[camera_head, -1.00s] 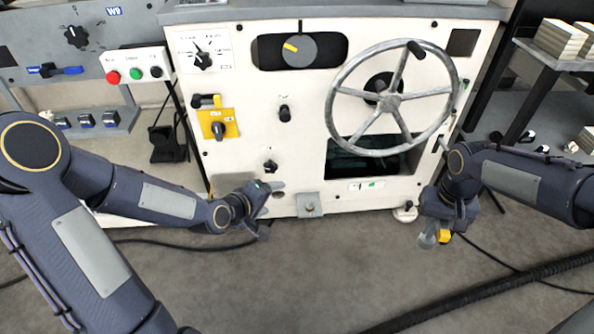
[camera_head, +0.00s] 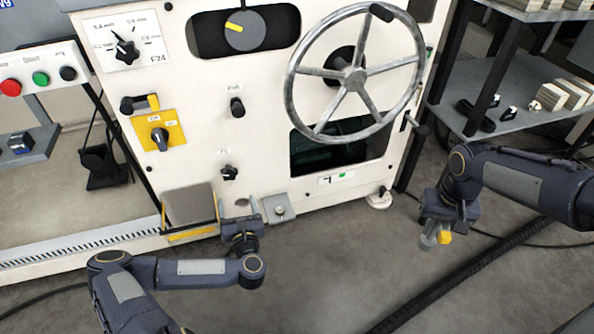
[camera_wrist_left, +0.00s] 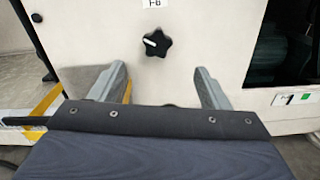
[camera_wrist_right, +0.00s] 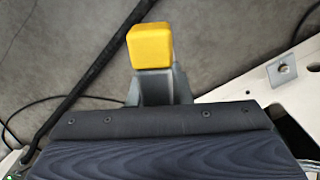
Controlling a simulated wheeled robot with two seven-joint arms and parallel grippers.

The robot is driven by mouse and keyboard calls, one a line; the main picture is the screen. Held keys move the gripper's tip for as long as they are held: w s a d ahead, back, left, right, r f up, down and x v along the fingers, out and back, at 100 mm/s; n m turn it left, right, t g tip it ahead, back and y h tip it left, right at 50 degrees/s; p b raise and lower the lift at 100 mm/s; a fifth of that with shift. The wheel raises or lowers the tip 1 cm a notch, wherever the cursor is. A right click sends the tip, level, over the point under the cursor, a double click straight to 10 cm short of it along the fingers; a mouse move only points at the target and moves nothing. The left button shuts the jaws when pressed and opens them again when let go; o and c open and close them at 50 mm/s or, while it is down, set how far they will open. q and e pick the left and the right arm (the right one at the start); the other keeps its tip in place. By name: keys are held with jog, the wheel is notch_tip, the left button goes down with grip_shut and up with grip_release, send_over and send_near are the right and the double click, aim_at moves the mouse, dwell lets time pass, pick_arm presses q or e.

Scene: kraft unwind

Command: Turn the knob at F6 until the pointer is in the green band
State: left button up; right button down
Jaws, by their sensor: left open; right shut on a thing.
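The black star-shaped knob (camera_head: 230,173) sits low on the cream machine front. In the left wrist view the knob (camera_wrist_left: 156,44) shows under a label that seems to read F-6, with a white mark on it. A small white strip (camera_head: 338,177) to its right bears a dark mark and a green patch; the mark lies left of the green. My left gripper (camera_head: 238,216) is open and empty below the knob, apart from it. My right gripper (camera_head: 433,238) is shut on a yellow block (camera_wrist_right: 150,46), which it holds out over the floor, right of the machine.
A large handwheel (camera_head: 350,75) juts out above right. A grey plate (camera_head: 190,204) and a grey bracket (camera_head: 280,211) flank my left gripper. A yellow switch plate (camera_head: 158,131) is up left. A thick dark hose (camera_head: 460,275) crosses the floor at right.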

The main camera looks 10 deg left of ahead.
aim_at(230, 174)
jog(key=shift+f, duration=0.15)
pick_arm(q)
jog(key=b+x, duration=0.3)
jog(key=x, duration=0.7)
jog(key=shift+w+a+f+b, duration=0.15)
jog(key=shift+a+b, duration=0.15)
jog(key=shift+b, duration=0.1)
pick_arm(e)
notch_tip(230, 174, down, 4)
jog(key=shift+r, duration=0.2)
pick_arm(q)
jog(key=shift+w+a, duration=0.35)
jog(key=shift+w, duration=0.25)
pick_arm(e)
jog(key=shift+f, duration=0.1)
pick_arm(q)
jog(key=shift+c, duration=0.4)
jog(key=c, duration=0.9)
